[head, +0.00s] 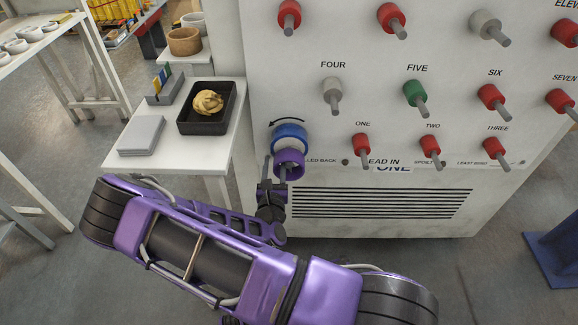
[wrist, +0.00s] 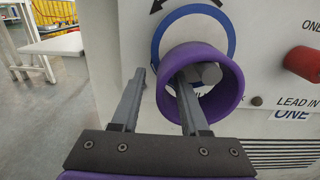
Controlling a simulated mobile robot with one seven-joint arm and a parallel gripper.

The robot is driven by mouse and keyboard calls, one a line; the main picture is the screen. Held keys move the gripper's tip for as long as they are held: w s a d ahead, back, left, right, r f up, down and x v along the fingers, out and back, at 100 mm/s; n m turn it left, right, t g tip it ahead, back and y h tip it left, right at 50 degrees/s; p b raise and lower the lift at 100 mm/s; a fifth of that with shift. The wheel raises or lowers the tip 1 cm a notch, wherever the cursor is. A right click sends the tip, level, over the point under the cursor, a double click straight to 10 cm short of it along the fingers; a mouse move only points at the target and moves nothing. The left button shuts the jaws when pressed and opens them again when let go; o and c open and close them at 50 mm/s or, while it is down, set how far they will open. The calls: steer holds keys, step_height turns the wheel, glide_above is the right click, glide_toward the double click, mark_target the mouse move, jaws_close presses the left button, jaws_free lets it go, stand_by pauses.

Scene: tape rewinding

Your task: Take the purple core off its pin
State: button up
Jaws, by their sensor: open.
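The purple core (head: 289,167) is a short, open ring hanging on a grey pin (wrist: 207,73) at the lower left of the white panel. In the wrist view the core (wrist: 232,96) faces me, with the pin's end inside its opening. My gripper (wrist: 161,75) is open at the core's left side. Its left finger is outside the core, and its right finger crosses the core's opening, so the core's left wall appears between them. I cannot tell whether either finger touches it. The head view also shows my gripper (head: 274,172) beside the core.
A blue ring (head: 290,132) is behind the core, under a curved arrow. Red, grey and green cores on pins fill the panel to the right, the red one at ONE (head: 362,145) nearest. A white side table (head: 200,150) with a black tray (head: 207,128) stands left.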

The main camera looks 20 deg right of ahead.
mark_target(275, 147)
steer(key=shift+w+d, duration=0.1)
steer(key=shift+w, duration=0.25)
jaws_close()
steer(key=shift+r, duration=0.1)
steer(key=shift+r, duration=0.55)
step_height(275, 147, up, 2)
steer(key=shift+r+p, duration=0.15)
steer(key=shift+p, duration=0.55)
steer(key=p+v, duration=0.1)
steer(key=v, duration=1.7)
